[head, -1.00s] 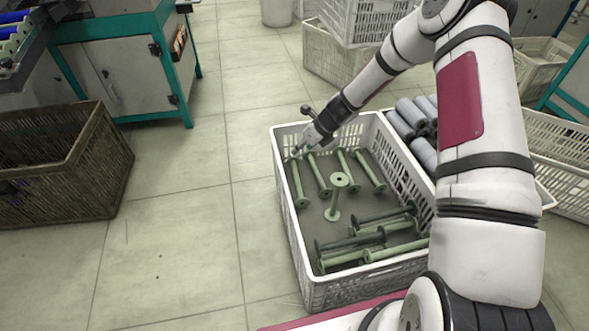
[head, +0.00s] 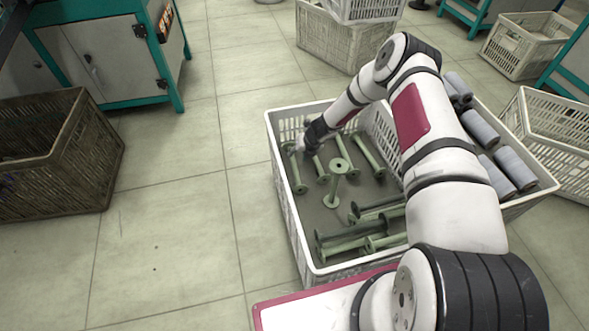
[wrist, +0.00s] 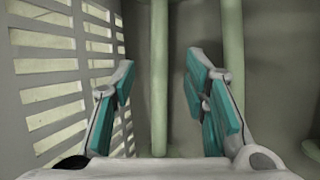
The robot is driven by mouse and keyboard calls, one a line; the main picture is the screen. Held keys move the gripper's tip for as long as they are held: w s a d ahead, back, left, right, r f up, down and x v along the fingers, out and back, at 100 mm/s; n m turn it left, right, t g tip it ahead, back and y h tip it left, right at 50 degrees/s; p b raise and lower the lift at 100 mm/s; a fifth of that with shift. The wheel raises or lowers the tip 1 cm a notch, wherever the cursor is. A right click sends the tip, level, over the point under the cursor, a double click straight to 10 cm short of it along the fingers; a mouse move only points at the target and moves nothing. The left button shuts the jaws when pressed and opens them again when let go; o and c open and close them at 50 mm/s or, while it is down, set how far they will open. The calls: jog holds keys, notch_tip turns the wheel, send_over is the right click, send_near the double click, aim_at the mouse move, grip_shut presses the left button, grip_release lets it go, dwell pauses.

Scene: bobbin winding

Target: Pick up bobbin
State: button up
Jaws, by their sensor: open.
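Several green bobbins lie in a white slatted crate (head: 290,225) in the head view, with one standing upright (head: 337,181) near the middle. My gripper (head: 304,148) is low in the crate's far-left corner, close to the end of the leftmost bobbin (head: 297,172). In the wrist view my gripper (wrist: 160,66) is open, its teal-padded fingers apart. A pale green bobbin shaft (wrist: 158,75) runs lengthwise between the fingers, and I see no grip on it. A second bobbin (wrist: 231,40) lies just right of the right finger. The arm hides part of the crate's right side.
The slatted crate wall (wrist: 48,70) is close to the left finger. Grey-blue rolls (head: 515,168) fill a neighbouring compartment or crate at right. A brown wicker crate (head: 95,165) stands at left, with a teal-framed cabinet (head: 115,60) behind. The floor between is clear.

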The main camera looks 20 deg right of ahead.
aim_at(294, 159)
jog(key=shift+s+b+x, duration=0.2)
jog(key=shift+b+x, duration=1.3)
jog(key=shift+x, duration=1.4)
grip_shut()
